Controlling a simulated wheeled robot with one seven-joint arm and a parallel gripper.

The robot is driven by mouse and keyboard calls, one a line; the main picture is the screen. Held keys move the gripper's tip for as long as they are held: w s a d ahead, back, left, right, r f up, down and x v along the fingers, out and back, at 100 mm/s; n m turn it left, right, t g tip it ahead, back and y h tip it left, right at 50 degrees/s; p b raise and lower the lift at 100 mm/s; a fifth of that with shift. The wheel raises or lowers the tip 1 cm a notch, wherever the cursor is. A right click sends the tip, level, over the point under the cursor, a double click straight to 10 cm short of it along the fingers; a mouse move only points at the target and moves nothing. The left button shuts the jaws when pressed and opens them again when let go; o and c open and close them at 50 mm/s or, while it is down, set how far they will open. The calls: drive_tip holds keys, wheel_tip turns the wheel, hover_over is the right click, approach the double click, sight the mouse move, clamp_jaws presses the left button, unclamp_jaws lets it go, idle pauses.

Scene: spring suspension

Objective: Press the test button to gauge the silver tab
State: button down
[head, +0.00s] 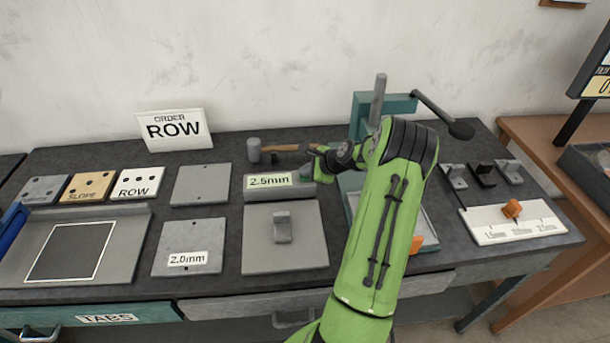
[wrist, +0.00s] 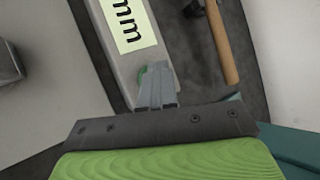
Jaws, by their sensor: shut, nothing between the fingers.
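A grey gauge box (head: 273,194) with a pale label reading about "2.5mm" (head: 270,180) stands at the middle of the bench. A green button (head: 305,174) is at its right end, mostly hidden by my gripper. A silver tab (head: 282,228) stands on the grey plate (head: 258,258) in front of the box. My gripper (head: 312,167) is shut and empty, with its tips at the button. In the wrist view, the closed fingers (wrist: 156,98) cover most of the button, and a green edge (wrist: 143,78) shows beside them. I cannot tell whether it is pressed down.
A hammer (head: 275,148) lies behind the box. A teal press (head: 360,110) with a lever stands to the right, partly behind my arm. Several tabs (head: 483,174) stand at the right, behind a white scale board (head: 512,226) with an orange pointer. A "2.0mm" plate (head: 192,240) lies left.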

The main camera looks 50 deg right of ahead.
sight(307, 178)
drive_tip(key=shift+r+p, duration=0.75)
drive_tip(key=shift+r, duration=0.1)
wheel_tip(307, 178, up, 5)
drive_tip(key=p, duration=0.4)
idle(0.5)
